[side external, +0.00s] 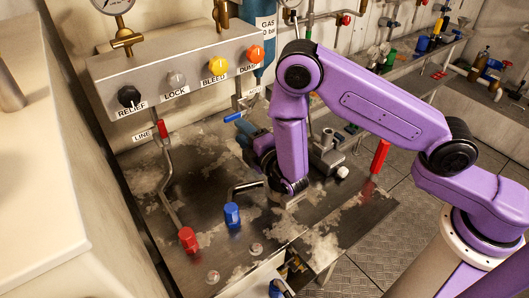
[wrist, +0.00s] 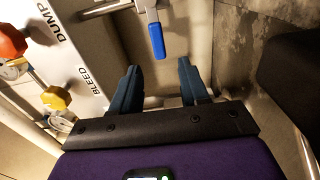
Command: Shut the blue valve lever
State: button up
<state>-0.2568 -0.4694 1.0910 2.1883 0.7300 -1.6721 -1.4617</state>
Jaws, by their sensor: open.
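The blue valve lever (wrist: 156,40) shows in the wrist view at top centre, its blue grip hanging from a metal shank. In the side view a blue lever grip (side external: 234,117) sticks out below the valve panel, left of my arm. My gripper (wrist: 158,82) is open, its two dark blue fingers apart with nothing between them. The blue grip lies ahead of the gap between the fingertips, and no contact shows.
A grey panel (side external: 180,72) carries black, grey, yellow and orange knobs. A blue-capped pipe (side external: 232,214), a red-capped pipe (side external: 188,238) and a red-handled lever (side external: 380,156) rise around the metal bench (side external: 215,262). A metal fitting (side external: 326,158) stands right of my wrist.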

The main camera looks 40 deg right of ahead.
jog(key=s, duration=0.9)
jog(key=shift+s, duration=0.25)
jog(key=s+a+r+m+g+y, duration=0.1)
jog(key=s+r+m+g+y, duration=0.15)
jog(key=s+g, duration=0.4)
jog(key=s+a+r+m+g+y, duration=0.1)
jog(key=s+a+m+g+y, duration=0.15)
jog(key=s+g, duration=0.45)
jog(key=s+d+r+g+h, duration=0.2)
jog(key=s+d, duration=0.4)
jog(key=d, duration=0.3)
jog(key=s+d+r+g+h, duration=0.2)
jog(key=s+d+r, duration=0.3)
jog(key=d, duration=0.5)
jog(key=shift+s+r+h, duration=0.3)
jog(key=shift+s, duration=0.6)
